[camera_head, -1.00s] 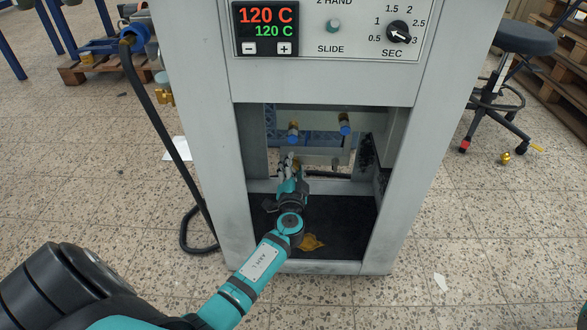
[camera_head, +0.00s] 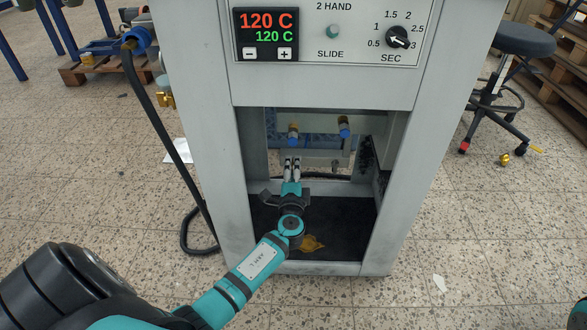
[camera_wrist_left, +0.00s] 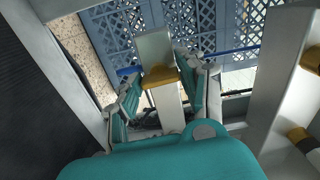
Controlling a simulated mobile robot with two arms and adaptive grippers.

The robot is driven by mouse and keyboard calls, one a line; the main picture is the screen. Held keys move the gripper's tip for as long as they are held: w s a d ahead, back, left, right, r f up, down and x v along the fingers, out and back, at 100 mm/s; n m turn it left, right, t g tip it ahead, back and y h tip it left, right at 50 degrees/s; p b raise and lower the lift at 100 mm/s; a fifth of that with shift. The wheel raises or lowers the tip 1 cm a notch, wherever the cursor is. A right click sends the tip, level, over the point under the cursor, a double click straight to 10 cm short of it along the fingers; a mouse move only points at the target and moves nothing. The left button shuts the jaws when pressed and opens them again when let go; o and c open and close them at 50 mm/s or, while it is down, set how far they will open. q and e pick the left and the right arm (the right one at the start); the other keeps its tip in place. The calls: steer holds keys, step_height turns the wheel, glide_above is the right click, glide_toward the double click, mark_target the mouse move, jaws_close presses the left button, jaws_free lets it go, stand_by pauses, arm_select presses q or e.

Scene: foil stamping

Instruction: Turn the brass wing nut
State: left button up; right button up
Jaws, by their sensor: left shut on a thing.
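My left gripper (camera_head: 291,163) reaches into the lower opening of the grey press (camera_head: 320,85). In the left wrist view the two fingers (camera_wrist_left: 160,90) stand on either side of a brass-coloured piece, which looks like the wing nut (camera_wrist_left: 160,76). It sits between a grey plate and a pale bar. The fingers are shut on it, though the exact contact is hard to see. In the head view the gripper hides the nut. My right gripper is out of view.
The opening's side walls stand close around my left arm. A black hose (camera_head: 160,110) runs down left of the press; a stool (camera_head: 500,80) stands right.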

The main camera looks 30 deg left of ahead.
arm_select(q)
steer(key=shift+d+f, duration=0.1)
stand_by(0.4)
steer(key=o, duration=1.2)
steer(key=shift+c, duration=0.2)
steer(key=shift+s, duration=0.1)
steer(key=v, duration=1.2)
